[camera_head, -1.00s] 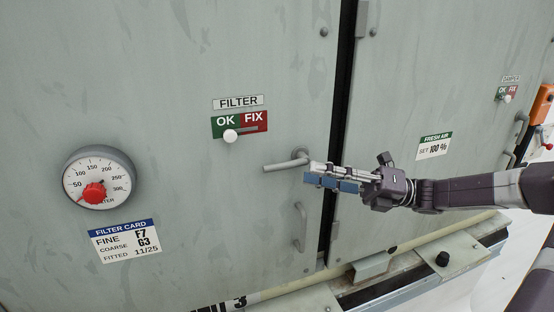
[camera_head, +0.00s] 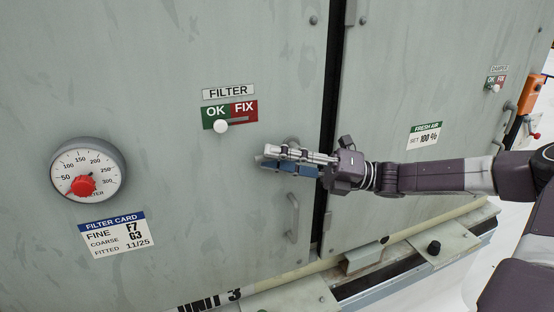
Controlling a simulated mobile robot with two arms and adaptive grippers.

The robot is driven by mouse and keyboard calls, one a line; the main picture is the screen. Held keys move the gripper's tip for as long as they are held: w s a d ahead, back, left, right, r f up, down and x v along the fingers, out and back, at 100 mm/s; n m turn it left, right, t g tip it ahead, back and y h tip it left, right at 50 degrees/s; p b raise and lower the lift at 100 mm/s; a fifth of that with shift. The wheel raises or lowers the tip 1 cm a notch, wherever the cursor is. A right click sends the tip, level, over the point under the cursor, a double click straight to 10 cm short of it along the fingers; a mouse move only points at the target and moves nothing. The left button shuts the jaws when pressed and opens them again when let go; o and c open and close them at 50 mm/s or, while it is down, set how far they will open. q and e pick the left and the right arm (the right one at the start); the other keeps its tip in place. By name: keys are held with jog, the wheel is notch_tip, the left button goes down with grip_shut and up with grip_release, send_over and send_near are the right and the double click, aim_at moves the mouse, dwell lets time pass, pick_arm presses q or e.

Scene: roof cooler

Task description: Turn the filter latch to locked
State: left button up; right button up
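The filter latch is a grey lever handle on the filter door (camera_head: 180,190), below the FILTER label. Its pivot (camera_head: 292,142) shows just above my fingers, and its left end (camera_head: 260,160) seems to stick out past the fingertips. The rest of the lever is hidden behind my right gripper (camera_head: 278,158). The gripper reaches in from the right, with a grey finger above and a blue pad below, at the lever. Whether the fingers touch or grip it I cannot tell. My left gripper is not in view.
An OK/FIX slider (camera_head: 221,126) has its white knob at the OK side. A dial gauge (camera_head: 88,170) and a filter card (camera_head: 117,233) are at left. A fixed pull handle (camera_head: 292,217) stands just below my gripper. A dark door gap (camera_head: 330,110) runs behind the wrist.

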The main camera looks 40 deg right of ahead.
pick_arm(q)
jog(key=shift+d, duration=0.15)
pick_arm(e)
grip_shut()
jog(key=shift+d, duration=0.15)
